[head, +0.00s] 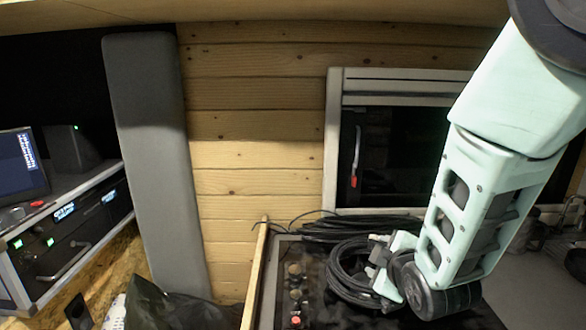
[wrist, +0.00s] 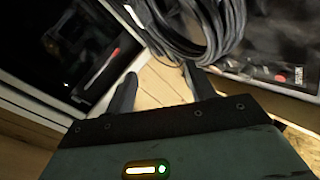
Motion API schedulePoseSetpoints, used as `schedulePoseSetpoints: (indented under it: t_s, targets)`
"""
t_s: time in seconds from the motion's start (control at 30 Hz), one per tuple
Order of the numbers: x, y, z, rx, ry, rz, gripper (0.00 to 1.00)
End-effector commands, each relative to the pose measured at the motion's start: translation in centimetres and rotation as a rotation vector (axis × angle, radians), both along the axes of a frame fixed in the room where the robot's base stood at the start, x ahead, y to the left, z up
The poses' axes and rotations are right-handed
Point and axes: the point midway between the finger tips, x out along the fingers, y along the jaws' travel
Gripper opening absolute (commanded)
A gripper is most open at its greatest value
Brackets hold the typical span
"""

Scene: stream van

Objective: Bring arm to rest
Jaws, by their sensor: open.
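My gripper (wrist: 157,82) shows in the wrist view with its two dark fingers spread apart. Light wooden boards show between the fingers, and nothing is held. My pale green arm (head: 480,210) comes down from the upper right in the head view, bent, with its lower end over the right part of the dark surface. In the head view I cannot make out the fingers. A coil of black cable (head: 345,275) lies beside the arm's lower end. The coil also shows beyond the fingertips in the wrist view (wrist: 205,40); I cannot tell the exact gap.
A window-like framed panel (head: 400,140) with a red-tipped handle is on the wooden wall (head: 255,130) behind. A tall grey padded panel (head: 150,160) stands at left. A rack with lit equipment (head: 75,235) and a monitor (head: 18,165) are at far left. A black bag (head: 180,308) lies low in front.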

Motion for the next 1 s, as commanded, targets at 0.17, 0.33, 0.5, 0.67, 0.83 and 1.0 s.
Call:
schedulePoseSetpoints:
  t_s: [0.17, 0.33, 0.5, 0.67, 0.83, 1.0]
  targets:
    - [-4.5, 2.9, -3.7, 0.221, 0.283, -0.040, 0.55]
    - [-12.1, 5.9, -5.3, 0.377, 0.629, -0.099, 0.55]
    - [-20.1, 6.3, -5.2, 0.373, 0.900, -0.197, 0.55]
    - [-25.2, 4.8, -4.7, 0.293, 1.024, -0.308, 0.55]
    - [-27.6, 3.6, -4.4, 0.235, 1.065, -0.377, 0.55]
    - [-27.9, 3.5, -4.2, 0.228, 1.071, -0.386, 0.55]
